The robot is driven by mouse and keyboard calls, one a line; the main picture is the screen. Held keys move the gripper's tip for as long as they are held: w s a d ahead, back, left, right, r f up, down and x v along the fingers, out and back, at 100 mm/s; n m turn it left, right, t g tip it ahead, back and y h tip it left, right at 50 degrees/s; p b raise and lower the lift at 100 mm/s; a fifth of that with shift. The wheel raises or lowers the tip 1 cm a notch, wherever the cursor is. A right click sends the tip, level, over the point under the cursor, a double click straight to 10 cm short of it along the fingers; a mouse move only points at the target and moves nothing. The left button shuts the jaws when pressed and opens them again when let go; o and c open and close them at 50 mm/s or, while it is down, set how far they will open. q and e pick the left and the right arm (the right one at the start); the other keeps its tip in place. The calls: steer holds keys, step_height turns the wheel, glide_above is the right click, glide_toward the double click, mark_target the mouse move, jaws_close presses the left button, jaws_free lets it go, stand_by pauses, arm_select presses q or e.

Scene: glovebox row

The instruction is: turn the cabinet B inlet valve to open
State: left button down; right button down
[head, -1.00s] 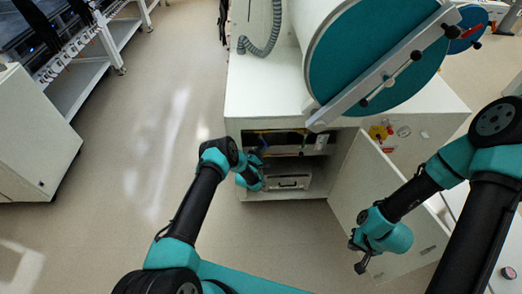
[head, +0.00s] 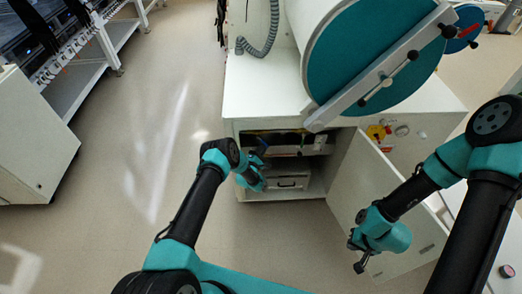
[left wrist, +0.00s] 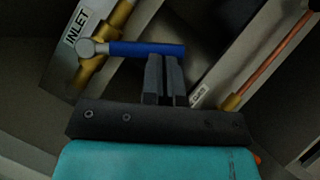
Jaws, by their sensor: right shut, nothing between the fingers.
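The inlet valve has a blue lever handle (left wrist: 147,49) that runs sideways from a round metal hub (left wrist: 88,47) on a brass pipe (left wrist: 92,70). The lever lies at a steep angle across the pipe. A plate marked INLET (left wrist: 76,27) is beside it. My left gripper (left wrist: 166,60) has its fingers close together, shut, with their tips at the lever's free end; I cannot tell whether they touch it. In the head view the left gripper (head: 262,160) reaches into the open cabinet (head: 230,175). My right gripper (head: 358,264) is shut and empty, outside the cabinet door.
A grey case (head: 289,183) sits low inside the cabinet. A copper pipe (left wrist: 275,60) and a small label (left wrist: 199,96) are right of the left fingers. Floor left of the cabinet is clear.

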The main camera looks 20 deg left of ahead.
mark_target(268, 146)
arm_select(q)
steer(key=shift+w+d+r, duration=0.25)
steer(key=shift+d+r, duration=0.2)
steer(key=shift+d, duration=0.35)
steer(key=shift+w+d+r, duration=0.25)
steer(key=shift+d+r, duration=0.2)
steer(key=shift+d, duration=0.3)
steer(key=shift+w+d+r, duration=0.15)
steer(key=shift+d+r, duration=0.25)
steer(key=shift+r, duration=0.2)
steer(key=shift+w+d+r, duration=0.1)
steer(key=shift+d+r, duration=0.3)
steer(key=shift+r, duration=0.25)
steer(key=s+d+f, duration=0.2)
steer(key=s+f, duration=0.3)
steer(key=s, duration=0.3)
steer(key=shift+d+f, duration=0.3)
